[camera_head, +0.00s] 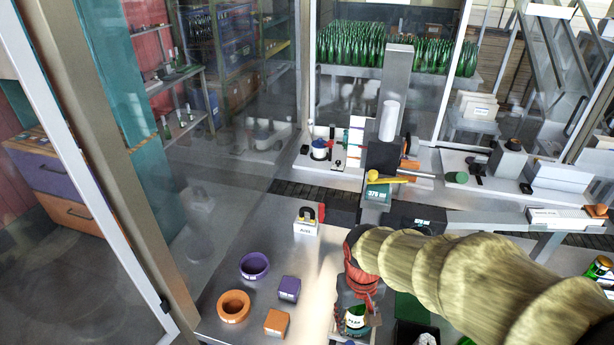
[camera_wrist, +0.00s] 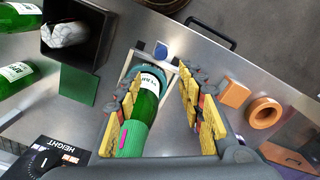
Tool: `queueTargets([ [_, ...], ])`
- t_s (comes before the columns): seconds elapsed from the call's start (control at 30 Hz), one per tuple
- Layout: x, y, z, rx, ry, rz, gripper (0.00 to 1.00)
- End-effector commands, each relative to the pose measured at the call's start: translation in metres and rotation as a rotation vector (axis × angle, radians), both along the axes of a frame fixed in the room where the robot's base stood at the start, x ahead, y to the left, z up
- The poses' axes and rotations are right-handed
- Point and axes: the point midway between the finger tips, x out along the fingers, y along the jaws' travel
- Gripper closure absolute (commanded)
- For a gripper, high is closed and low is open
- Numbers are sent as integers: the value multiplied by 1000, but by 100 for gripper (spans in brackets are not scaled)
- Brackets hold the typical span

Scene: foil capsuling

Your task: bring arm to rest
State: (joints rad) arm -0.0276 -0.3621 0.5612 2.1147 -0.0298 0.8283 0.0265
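My gripper (camera_head: 362,285) is low over the near part of the steel table in the head view, at the end of my sleeved arm. In the wrist view its two yellow-padded fingers (camera_wrist: 163,90) are spread apart. A green bottle with a label (camera_head: 355,318) also shows just below my gripper in the head view, partly hidden.
A purple ring (camera_head: 254,265), an orange ring (camera_head: 233,306), a purple block (camera_head: 289,288) and an orange block (camera_head: 276,322) sit left of my gripper. A black bin (camera_wrist: 72,58) and more bottles (camera_wrist: 18,72) are on the wrist view's left. A glass wall borders the table's left.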

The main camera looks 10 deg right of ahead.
Motion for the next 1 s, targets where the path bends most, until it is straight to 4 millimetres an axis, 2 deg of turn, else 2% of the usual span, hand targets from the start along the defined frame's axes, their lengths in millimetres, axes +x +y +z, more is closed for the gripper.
queueTargets([
  [0.17,-16,0,-2,2,29,5,61],
  [0.33,-35,1,23,12,-67,3,61],
  [0.6,-65,-1,54,25,-341,-6,61],
  [0.8,-72,-3,69,27,-479,-13,61],
  [1.0,-73,-4,69,26,-493,-16,61],
])
